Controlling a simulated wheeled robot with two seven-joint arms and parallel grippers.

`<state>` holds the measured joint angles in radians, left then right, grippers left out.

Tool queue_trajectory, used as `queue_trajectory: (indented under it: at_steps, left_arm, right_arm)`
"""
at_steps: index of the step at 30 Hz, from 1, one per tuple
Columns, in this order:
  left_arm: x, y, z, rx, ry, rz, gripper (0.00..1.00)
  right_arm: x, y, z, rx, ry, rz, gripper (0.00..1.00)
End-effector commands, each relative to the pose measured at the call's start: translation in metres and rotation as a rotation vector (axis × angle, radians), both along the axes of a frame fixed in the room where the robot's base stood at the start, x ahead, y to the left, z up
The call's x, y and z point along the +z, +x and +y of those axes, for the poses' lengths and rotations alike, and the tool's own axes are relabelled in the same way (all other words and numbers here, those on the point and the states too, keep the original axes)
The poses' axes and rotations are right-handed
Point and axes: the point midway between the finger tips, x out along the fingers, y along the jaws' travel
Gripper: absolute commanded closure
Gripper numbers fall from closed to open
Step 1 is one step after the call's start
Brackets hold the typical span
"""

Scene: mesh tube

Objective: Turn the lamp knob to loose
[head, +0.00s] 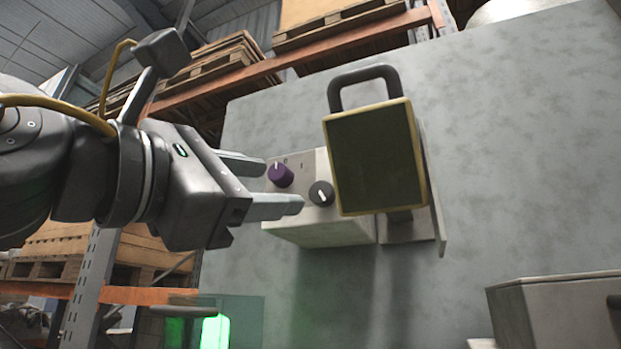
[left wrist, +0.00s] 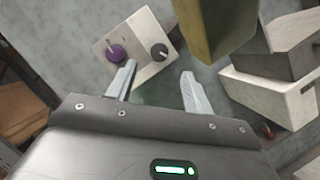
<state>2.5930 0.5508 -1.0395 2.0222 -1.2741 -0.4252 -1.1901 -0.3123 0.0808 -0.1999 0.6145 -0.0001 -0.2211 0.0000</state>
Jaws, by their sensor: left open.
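A beige control box (head: 322,232) on the grey wall carries a purple knob (head: 280,176) and a black knob (head: 321,194) with a white pointer line. A lamp with a dark square face and yellow frame (head: 372,158) stands just right of the knobs. My left gripper (head: 281,186) is open, with its fingers pointing at the box. In the left wrist view, the purple knob (left wrist: 116,53) lies just beyond the left fingertip, and the black knob (left wrist: 159,51) lies beyond the gap between the fingers (left wrist: 158,69). Contact with either knob cannot be told. My right gripper is not in view.
A black handle (head: 364,76) arches above the lamp. A pale box (head: 560,310) sits at the lower right. Orange racking with wooden pallets (head: 215,70) stands at the left and back. A green-lit clear panel (head: 225,318) is low in front. The wall right of the lamp is bare.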

Motion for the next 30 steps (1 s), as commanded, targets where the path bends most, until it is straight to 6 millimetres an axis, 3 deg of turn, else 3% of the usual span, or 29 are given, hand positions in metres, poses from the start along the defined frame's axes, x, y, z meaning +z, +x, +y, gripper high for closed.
queue_trajectory:
  at_steps: [3, 12, 25, 30]
  left_arm:
    - [0.012, 0.02, -0.013, 0.001, 0.002, 0.005, 0.48]
    - [0.022, 0.056, -0.038, 0.002, 0.001, 0.002, 0.48]
    - [0.022, 0.065, -0.044, 0.0, -0.001, 0.001, 0.48]
    - [0.022, 0.065, -0.044, 0.001, 0.0, 0.001, 0.68]
  right_arm:
    - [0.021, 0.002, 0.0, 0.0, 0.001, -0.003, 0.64]
    - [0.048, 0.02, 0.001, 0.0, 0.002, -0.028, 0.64]
    - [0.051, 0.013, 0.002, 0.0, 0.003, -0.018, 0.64]
    - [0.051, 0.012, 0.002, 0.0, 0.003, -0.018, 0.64]
